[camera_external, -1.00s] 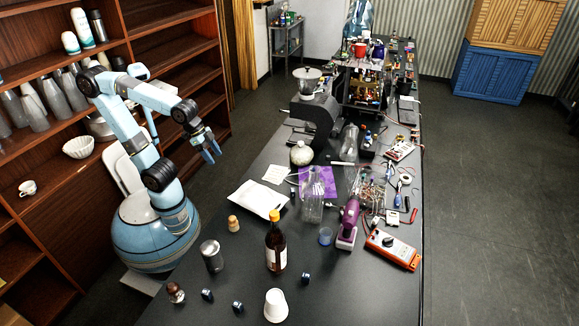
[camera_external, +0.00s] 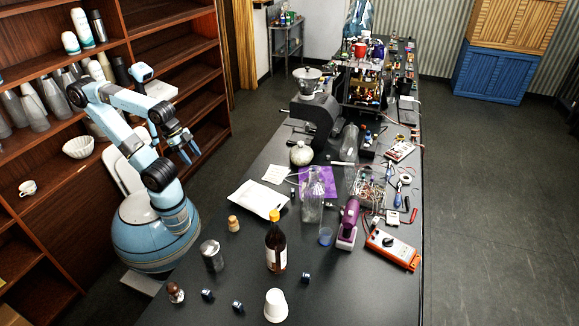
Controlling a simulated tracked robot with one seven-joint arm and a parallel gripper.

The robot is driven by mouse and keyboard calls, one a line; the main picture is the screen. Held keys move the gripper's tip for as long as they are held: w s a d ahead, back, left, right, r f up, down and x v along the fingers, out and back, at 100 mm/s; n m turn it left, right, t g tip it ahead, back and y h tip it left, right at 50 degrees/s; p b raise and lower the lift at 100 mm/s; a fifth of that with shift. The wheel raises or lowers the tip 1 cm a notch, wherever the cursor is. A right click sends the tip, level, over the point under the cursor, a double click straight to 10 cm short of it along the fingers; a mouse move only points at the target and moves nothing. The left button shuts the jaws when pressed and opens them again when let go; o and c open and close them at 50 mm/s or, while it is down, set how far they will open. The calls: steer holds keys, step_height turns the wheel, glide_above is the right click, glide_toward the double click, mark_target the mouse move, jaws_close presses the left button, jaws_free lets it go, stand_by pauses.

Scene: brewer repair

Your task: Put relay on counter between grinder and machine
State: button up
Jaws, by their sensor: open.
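My gripper (camera_external: 192,156) is open and empty, hanging in the air between the shelves and the counter, pointing down. The dark grinder (camera_external: 318,118) with a clear hopper stands on the far part of the black counter (camera_external: 350,290). The machine (camera_external: 365,88), an open frame with parts inside and cups on top, stands behind and to the right of the grinder. I cannot pick out the relay for certain. Small dark blue pieces (camera_external: 207,294) lie on the near counter, and several small parts lie on its right side; all are too small to identify.
A brown bottle (camera_external: 276,248), a clear bottle (camera_external: 312,205), a metal can (camera_external: 211,256) and a white cup (camera_external: 276,305) stand on the near counter. Wooden shelves (camera_external: 190,60) stand behind my arm.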

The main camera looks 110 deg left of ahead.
steer(key=w+a+r+n+g, duration=0.1)
steer(key=w+a+r, duration=0.1)
steer(key=w, duration=0.7)
steer(key=n+g, duration=0.3)
steer(key=n, duration=0.1)
glide_above(293, 190)
steer(key=s, duration=0.2)
step_height(293, 190, down, 11)
steer(key=shift+y, duration=0.3)
steer(key=f, duration=0.8)
steer(key=shift+w+d, duration=0.15)
steer(key=shift+w, duration=0.25)
steer(key=shift+m, duration=0.3)
steer(key=shift+w+a+f, duration=0.1)
steer(key=shift+w+f, duration=0.1)
steer(key=shift+f, duration=0.7)
steer(key=shift+w+a+f, duration=0.1)
steer(key=shift+w+f, duration=0.05)
steer(key=shift+f, duration=0.7)
steer(key=shift+w+a+f, duration=0.1)
steer(key=shift+w+f, duration=0.1)
steer(key=shift+f, duration=0.7)
steer(key=c, duration=1.1)
steer(key=shift+r, duration=0.1)
